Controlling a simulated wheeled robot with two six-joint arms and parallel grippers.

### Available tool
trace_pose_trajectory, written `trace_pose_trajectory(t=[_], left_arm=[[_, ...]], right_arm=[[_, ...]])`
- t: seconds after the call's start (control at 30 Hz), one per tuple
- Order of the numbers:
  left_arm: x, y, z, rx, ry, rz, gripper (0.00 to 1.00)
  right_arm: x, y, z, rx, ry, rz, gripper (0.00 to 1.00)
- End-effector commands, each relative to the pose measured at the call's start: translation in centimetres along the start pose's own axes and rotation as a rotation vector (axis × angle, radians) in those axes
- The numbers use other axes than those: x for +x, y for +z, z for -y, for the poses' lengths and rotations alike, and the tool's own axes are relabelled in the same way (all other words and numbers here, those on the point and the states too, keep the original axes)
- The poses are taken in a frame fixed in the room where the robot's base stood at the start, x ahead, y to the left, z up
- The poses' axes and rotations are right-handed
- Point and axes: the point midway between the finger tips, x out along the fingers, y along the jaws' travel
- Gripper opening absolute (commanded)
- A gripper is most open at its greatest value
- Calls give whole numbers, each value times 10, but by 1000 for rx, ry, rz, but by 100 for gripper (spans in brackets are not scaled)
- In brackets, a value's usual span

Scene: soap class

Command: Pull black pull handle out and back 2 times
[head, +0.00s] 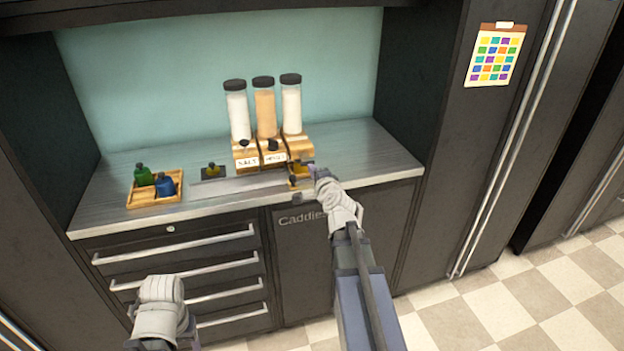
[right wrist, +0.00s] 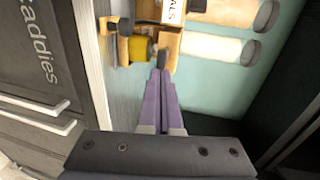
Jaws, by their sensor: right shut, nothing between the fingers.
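Three tall dispensers stand on wooden bases on the counter, and the rightmost one (head: 292,108) is beside my right gripper (head: 314,175). Black pull handles show on the left base (head: 244,145) and the middle base (head: 272,145). In the right wrist view a black pull handle (right wrist: 161,59) is right at the tips of my right gripper (right wrist: 160,74). The fingers are together and hold nothing; whether they touch the handle I cannot tell. A yellow bottle (right wrist: 140,48) is beside the tips. My left gripper (head: 190,332) is low at the front, its fingers mostly hidden.
A wooden tray (head: 133,201) with green and blue bottles sits at the counter's left. Drawers with bar handles (head: 175,244) are below. The counter's right end is clear.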

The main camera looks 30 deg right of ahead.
Motion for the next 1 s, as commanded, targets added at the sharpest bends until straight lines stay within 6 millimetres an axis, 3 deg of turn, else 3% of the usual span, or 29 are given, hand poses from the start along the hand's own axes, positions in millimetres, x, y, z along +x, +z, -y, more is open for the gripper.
trace_pose_trajectory(t=[0.13, 0.57, 0.8, 1.0], left_arm=[[4, 0, 0, 0, 0, 0, 64], [4, 0, 0, 0, 0, 0, 64], [4, 0, 0, 0, 0, 0, 64], [4, 0, 0, 0, 0, 0, 64]], right_arm=[[16, -6, -2, 1, 0, -3, 0], [19, -6, -1, 1, 0, -4, 0], [53, -7, 6, 0, 0, -3, 0], [56, -6, 7, 1, -1, -4, 0]])
